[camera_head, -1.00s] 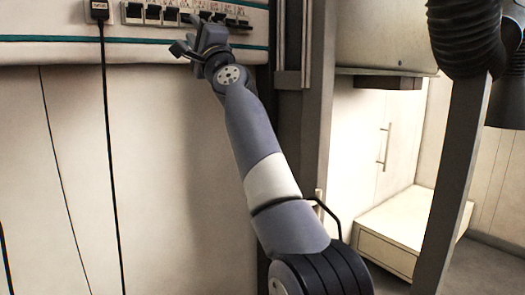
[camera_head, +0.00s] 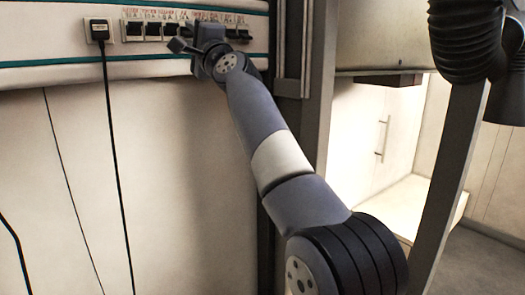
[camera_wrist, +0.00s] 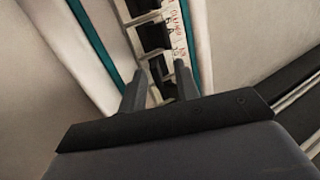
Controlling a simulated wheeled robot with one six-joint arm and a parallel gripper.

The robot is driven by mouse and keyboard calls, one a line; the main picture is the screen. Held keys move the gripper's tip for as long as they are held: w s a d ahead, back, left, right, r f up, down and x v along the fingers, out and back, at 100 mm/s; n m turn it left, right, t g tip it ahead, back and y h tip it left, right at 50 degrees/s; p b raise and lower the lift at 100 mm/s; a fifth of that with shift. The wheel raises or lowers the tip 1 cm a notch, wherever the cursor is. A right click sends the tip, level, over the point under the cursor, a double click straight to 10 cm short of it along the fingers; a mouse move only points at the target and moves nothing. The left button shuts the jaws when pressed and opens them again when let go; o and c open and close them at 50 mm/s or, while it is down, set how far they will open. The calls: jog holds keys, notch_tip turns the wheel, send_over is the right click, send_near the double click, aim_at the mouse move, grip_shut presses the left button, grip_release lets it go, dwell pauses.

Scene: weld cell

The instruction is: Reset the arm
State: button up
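My arm reaches up and left in the head view to a wall-mounted panel (camera_head: 60,50), a pale strip with teal stripes. My gripper (camera_head: 183,46) is at its upper end, in front of a row of dark sockets or switches (camera_head: 152,31) with small red labels above. In the wrist view my gripper (camera_wrist: 158,84) has its two dark fingers apart with nothing held between them. The fingers point at the row (camera_wrist: 150,38), which runs diagonally there. Whether a fingertip touches the panel I cannot tell. My arm hides part of the row's right side.
A black plug (camera_head: 98,33) sits in the panel's left end, its cable (camera_head: 112,150) hanging down the wall. A grey post (camera_head: 318,90) stands right of my arm. A ribbed black hose (camera_head: 466,40) and slanted grey beam (camera_head: 452,170) are at right. A pale low cabinet (camera_head: 405,200) is behind.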

jog(key=shift+s+d+r+g+h+p, duration=0.1)
jog(key=shift+r+g+h+p, duration=0.5)
jog(key=shift+p, duration=1.45)
jog(key=shift+r+p, duration=0.1)
jog(key=shift+p, duration=0.35)
jog(key=shift+r+g+h+p, duration=0.25)
jog(key=shift+g+p, duration=0.35)
jog(key=shift+p, duration=0.55)
jog(key=shift+f+p, duration=0.1)
jog(key=shift+p, duration=0.3)
jog(key=shift+f+h, duration=0.1)
jog(key=shift+h, duration=0.15)
